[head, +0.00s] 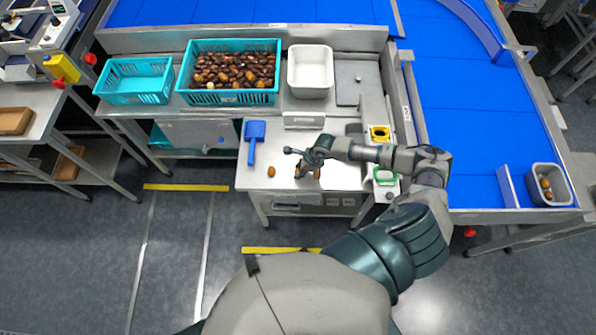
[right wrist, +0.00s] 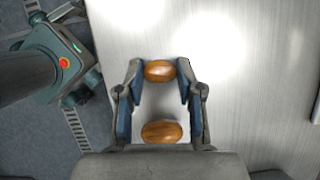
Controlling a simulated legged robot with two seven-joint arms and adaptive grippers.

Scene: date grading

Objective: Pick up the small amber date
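In the head view an amber date (head: 271,171) lies on the pale worktop (head: 262,183), left of my right gripper (head: 307,171), which is low over the front of that worktop. In the right wrist view the right gripper (right wrist: 160,98) is open. A second, slightly larger-looking amber-brown date (right wrist: 162,131) shows closer to the palm. Nothing is clamped. I cannot tell which of these is the date left of the gripper in the head view. My left gripper is not in view.
A blue scoop (head: 254,131) lies at the worktop's left. Behind stand a teal crate of dates (head: 229,98), an empty-looking teal crate (head: 134,98) and a white bin (head: 310,91). A yellow container (head: 380,133) and a green-edged device (head: 385,176) stand right. Blue conveyors border the back and right.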

